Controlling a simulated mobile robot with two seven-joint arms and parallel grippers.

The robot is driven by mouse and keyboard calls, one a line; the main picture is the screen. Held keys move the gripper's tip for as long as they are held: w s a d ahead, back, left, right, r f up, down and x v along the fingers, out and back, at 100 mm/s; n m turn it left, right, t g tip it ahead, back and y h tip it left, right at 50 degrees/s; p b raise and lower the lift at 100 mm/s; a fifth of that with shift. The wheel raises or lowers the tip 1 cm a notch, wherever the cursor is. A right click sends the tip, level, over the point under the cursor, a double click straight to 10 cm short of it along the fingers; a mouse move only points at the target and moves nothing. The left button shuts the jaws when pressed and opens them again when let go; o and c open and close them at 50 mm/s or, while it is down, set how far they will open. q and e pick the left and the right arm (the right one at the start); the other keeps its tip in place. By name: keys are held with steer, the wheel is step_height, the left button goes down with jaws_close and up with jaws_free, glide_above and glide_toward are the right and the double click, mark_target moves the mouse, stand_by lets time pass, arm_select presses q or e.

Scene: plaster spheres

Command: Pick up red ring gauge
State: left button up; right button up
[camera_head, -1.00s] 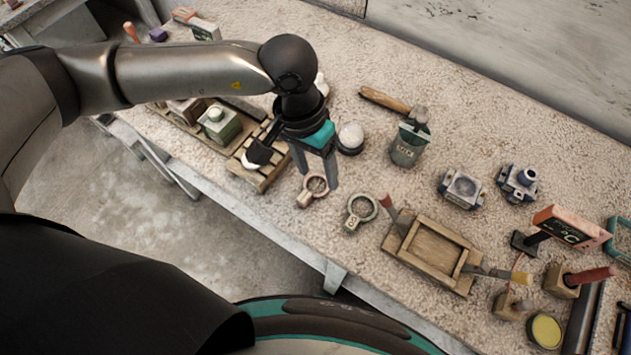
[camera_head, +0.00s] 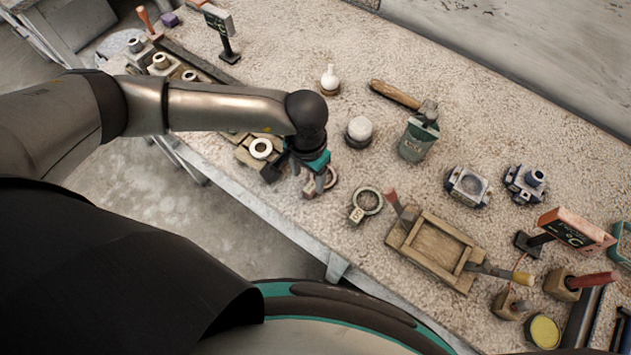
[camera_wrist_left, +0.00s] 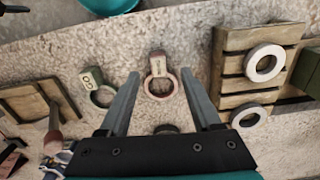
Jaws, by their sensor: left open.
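The red ring gauge (camera_wrist_left: 161,87), a pinkish ring with a tab handle, lies flat on the table. In the left wrist view it shows between my open fingers, near the fingertips, with clear gaps on both sides. In the head view the red ring gauge (camera_head: 331,180) is partly hidden by my left gripper (camera_head: 318,186), which hangs over it. My left gripper (camera_wrist_left: 160,80) is open and empty. A similar greenish-grey ring gauge (camera_head: 366,203) lies to its right in the head view.
A wooden slatted rack (camera_wrist_left: 231,70) with white rings stands right of my fingers in the wrist view. A wooden tray (camera_head: 433,247) with brushes lies to the right in the head view. A white ball (camera_head: 359,128) sits behind the gripper. The table's front edge is close.

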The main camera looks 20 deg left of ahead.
mark_target(309, 188)
arm_select(q)
steer(key=shift+d+f, duration=0.15)
steer(key=shift+f, duration=2.2)
jaws_close()
